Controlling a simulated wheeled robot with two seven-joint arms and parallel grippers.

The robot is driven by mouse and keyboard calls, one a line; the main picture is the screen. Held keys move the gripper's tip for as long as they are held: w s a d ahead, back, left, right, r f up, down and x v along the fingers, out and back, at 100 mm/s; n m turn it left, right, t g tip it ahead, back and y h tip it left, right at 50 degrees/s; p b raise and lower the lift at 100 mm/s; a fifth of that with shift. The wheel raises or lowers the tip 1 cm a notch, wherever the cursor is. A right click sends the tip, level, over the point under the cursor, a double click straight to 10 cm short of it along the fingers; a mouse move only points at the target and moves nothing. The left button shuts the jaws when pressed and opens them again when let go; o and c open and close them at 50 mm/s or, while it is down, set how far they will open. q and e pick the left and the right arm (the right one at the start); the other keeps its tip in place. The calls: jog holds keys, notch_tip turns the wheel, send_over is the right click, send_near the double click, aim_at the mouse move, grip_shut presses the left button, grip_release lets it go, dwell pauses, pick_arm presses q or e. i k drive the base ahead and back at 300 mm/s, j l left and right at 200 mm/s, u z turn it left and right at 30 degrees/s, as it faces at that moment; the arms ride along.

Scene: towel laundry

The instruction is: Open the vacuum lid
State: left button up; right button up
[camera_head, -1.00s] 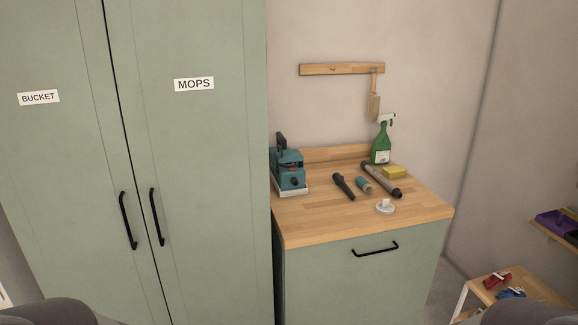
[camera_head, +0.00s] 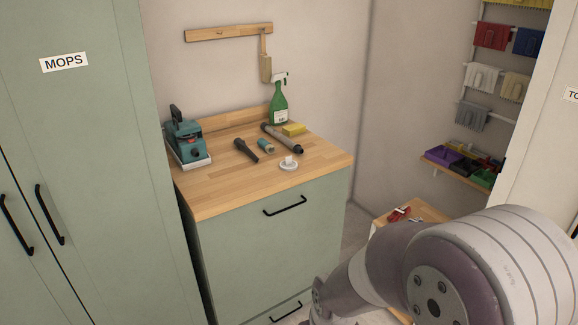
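The teal vacuum (camera_head: 185,138) stands at the left end of the wooden countertop (camera_head: 225,192), on a pale base, with a dark handle on top. Its lid looks closed, though it is small in the view. My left gripper is not in view.
A low wooden stool (camera_head: 425,212) and a cloth rack are on the right. The counter front is clear.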

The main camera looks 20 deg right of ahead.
aim_at(187, 128)
jog(key=i+l, duration=1.15)
jog(key=i, duration=0.15)
jog(key=k+l+z, duration=0.05)
